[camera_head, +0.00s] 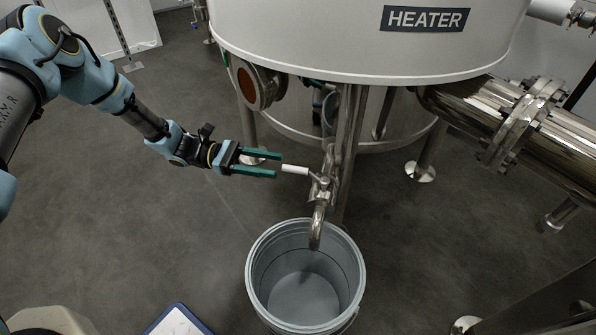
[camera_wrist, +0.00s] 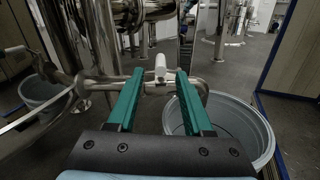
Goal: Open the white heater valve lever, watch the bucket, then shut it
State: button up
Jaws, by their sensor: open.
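The white valve lever (camera_head: 295,169) sticks out to the left from the metal valve (camera_head: 322,186) under the heater tank (camera_head: 360,45). The valve's spout (camera_head: 317,228) curves down over the grey bucket (camera_head: 256,300). The bucket looks empty inside. My gripper (camera_head: 277,164) is open, with its green fingers pointing at the lever's free end. In the wrist view the lever (camera_wrist: 160,68) shows end-on, ahead of and between the fingertips (camera_wrist: 158,74); I cannot tell whether they touch it. The bucket (camera_wrist: 262,140) is at the right in that view.
Steel tank legs (camera_head: 428,150) stand behind the valve. A large shiny pipe (camera_head: 500,105) runs at the right. A flanged port (camera_head: 258,84) sits above my gripper. A clipboard (camera_head: 178,320) lies at the bottom edge. The floor left of the bucket is clear.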

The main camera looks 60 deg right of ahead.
aim_at(306, 171)
jog(key=x, duration=0.7)
jog(key=shift+s, duration=0.25)
grip_shut()
jog(key=shift+d, duration=0.1)
dwell(1.0)
